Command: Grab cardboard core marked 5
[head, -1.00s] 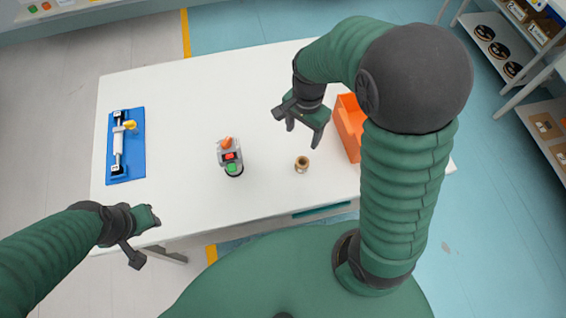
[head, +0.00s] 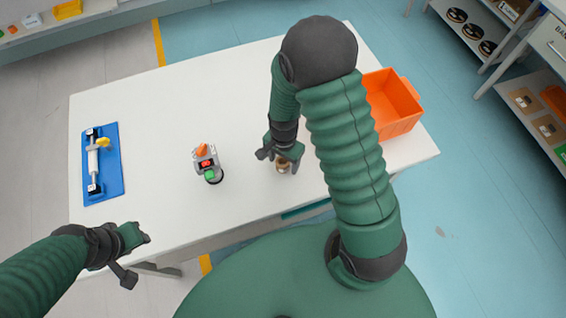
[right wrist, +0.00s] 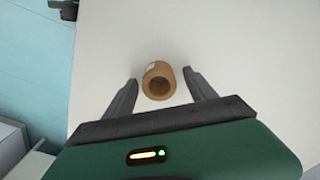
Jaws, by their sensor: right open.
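The cardboard core (head: 282,167) is a small brown hollow cylinder standing on the white table, near its front edge. It also shows in the right wrist view (right wrist: 159,81), upright, with a pale label at its upper left; I cannot read a number on it. My right gripper (head: 284,166) is over the core. In the right wrist view its open fingers (right wrist: 161,82) stand on either side of the core, with gaps to both.
A blue board with a roller fixture (head: 116,178) lies at the table's left. An orange bin (head: 405,124) stands at the right. The middle and back of the white table (head: 200,105) are clear.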

